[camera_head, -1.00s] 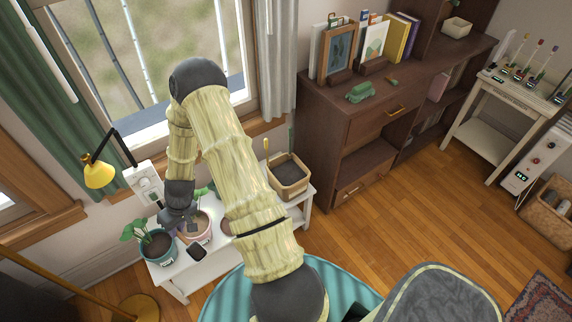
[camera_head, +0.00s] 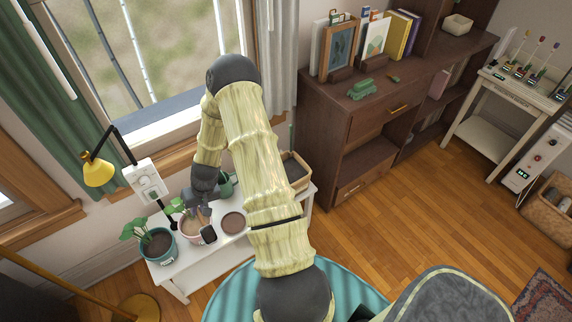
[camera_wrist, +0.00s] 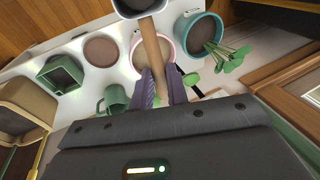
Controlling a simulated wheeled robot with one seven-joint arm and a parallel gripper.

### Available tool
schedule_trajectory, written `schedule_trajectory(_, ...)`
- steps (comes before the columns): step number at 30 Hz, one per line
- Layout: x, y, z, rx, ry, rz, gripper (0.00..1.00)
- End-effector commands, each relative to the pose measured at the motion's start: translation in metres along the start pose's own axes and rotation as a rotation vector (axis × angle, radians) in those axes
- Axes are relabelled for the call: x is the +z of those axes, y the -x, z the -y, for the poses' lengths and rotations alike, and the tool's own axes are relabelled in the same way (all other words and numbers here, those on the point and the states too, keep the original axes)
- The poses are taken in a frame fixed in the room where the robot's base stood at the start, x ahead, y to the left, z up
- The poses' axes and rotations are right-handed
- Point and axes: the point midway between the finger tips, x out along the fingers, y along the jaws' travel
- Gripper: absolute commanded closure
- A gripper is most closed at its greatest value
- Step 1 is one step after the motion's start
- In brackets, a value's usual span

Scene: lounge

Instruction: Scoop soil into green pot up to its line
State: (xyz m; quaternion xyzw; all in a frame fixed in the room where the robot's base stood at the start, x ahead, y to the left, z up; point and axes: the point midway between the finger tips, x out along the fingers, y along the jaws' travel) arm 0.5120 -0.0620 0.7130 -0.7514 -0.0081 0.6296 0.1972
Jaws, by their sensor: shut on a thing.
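My gripper (camera_head: 203,207) is shut on the wooden handle of a scoop (camera_wrist: 152,48); its fingers (camera_wrist: 162,92) clasp the handle in the wrist view. The dark scoop head (camera_head: 209,233) is over the front right rim of the pink pot (camera_head: 190,236). Its contents are unclear. A teal-green round pot (camera_head: 160,255) holding dark soil and a leafy plant stands left of the pink one. The wrist view also shows a square green container (camera_wrist: 47,76) with a dark inside. The soil box (camera_head: 300,183) stands at the bench's right end, partly hidden by my arm.
The white bench (camera_head: 205,262) carries a round brown saucer (camera_head: 233,223) and a green mug (camera_wrist: 115,98). A yellow lamp (camera_head: 99,172) and a white wall box (camera_head: 146,180) are behind at left. A dark bookcase (camera_head: 330,125) stands to the right.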

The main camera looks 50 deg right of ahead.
Motion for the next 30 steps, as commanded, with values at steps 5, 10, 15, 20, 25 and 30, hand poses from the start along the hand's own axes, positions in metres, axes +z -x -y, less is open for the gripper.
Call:
schedule_trajectory(5, -0.032, -0.007, -0.085, 0.045, -0.336, -0.100, 1.00)
schedule_trajectory(10, -0.052, -0.004, -0.164, 0.083, -0.643, -0.191, 1.00)
schedule_trajectory(15, -0.062, 0.006, -0.245, 0.115, -0.941, -0.281, 1.00)
schedule_trajectory(20, -0.062, 0.018, -0.318, 0.141, -1.206, -0.359, 1.00)
schedule_trajectory(25, -0.058, 0.032, -0.369, 0.156, -1.396, -0.417, 1.00)
schedule_trajectory(30, -0.056, 0.037, -0.382, 0.159, -1.447, -0.431, 1.00)
